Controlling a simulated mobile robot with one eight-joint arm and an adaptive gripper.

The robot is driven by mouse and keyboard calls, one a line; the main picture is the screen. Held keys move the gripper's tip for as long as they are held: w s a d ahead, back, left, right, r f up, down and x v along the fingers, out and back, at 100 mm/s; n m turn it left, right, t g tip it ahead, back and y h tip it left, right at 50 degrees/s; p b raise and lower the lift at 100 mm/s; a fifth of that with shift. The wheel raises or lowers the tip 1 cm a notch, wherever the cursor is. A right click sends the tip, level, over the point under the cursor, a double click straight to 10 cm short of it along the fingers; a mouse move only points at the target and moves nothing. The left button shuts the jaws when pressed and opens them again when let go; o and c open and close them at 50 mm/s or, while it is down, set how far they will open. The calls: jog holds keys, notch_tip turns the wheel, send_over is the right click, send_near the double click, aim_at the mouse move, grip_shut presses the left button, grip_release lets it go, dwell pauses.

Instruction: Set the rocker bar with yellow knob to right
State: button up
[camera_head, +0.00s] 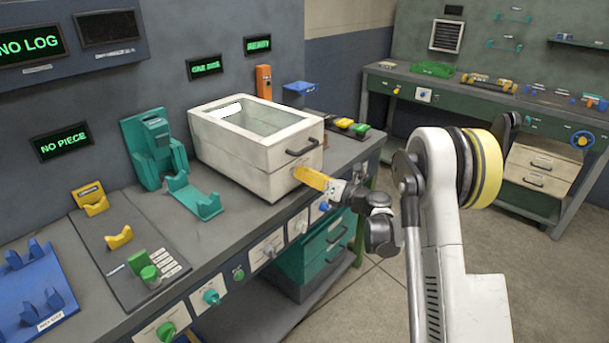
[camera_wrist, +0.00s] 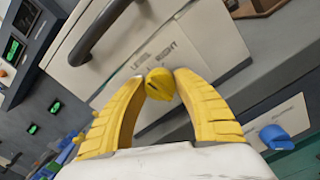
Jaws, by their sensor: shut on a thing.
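The yellow knob (camera_wrist: 160,84) sits between the two yellow fingertips of my gripper (camera_wrist: 157,77) in the wrist view, with the fingers closed on it from both sides. The rocker bar itself cannot be made out behind the fingers. In the head view, my gripper (camera_head: 311,178) reaches to the lower front of the white box (camera_head: 258,178), and its fingers hide the knob. Small lettering (camera_wrist: 160,48) stands on the white front just above the knob.
The box has a dark handle (camera_head: 301,147) above my gripper, also seen in the wrist view (camera_wrist: 98,30). A blue knob (camera_wrist: 276,137) is at the lower right there. Teal drawers (camera_head: 325,245) stand below the bench. Floor right of the bench is clear.

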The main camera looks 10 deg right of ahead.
jog(key=shift+m+b, duration=0.4)
jog(key=shift+m, duration=5.5)
jog(key=o, duration=1.2)
jog(key=shift+f, duration=0.1)
jog(key=v, duration=1.2)
